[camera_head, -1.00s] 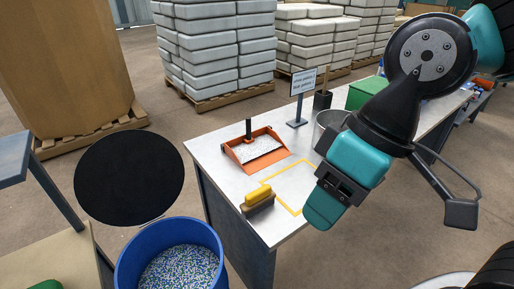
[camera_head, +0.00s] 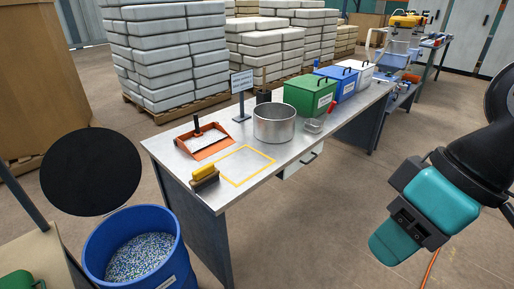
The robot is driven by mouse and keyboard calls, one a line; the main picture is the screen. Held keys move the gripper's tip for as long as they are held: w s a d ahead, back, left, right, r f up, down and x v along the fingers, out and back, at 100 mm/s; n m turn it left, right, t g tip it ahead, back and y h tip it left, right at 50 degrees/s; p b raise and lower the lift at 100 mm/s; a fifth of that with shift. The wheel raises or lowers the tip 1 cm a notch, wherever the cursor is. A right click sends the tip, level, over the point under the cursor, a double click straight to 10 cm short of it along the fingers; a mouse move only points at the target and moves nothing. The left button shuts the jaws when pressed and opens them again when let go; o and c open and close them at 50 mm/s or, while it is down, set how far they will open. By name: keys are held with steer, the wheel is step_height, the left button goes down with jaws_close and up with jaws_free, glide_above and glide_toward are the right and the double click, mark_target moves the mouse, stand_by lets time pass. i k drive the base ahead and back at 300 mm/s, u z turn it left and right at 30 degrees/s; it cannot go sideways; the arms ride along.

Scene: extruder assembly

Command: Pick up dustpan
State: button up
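The orange dustpan (camera_head: 205,148) lies on the left end of the metal table, with white pellets in its pan and a dark upright handle. My gripper (camera_head: 388,246) is at the lower right, in front of the table and well apart from the dustpan. Its teal end points down and left. The fingertips overlap in this view, so I cannot tell whether it is open or shut. No held object shows.
On the table (camera_head: 228,197) are a yellow-handled brush (camera_head: 205,174), a metal pot (camera_head: 274,122), a sign (camera_head: 241,82) and a green box (camera_head: 309,95). A yellow outline (camera_head: 247,167) marks a bare patch. A blue barrel (camera_head: 135,248) of pellets stands front left.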

mark_target(203, 142)
steer(key=z, duration=0.8)
steer(key=i, duration=1.25)
steer(key=u, duration=0.65)
steer(key=i, duration=0.6)
steer(key=u, duration=1.2)
steer(key=i, duration=0.55)
steer(key=u, duration=0.55)
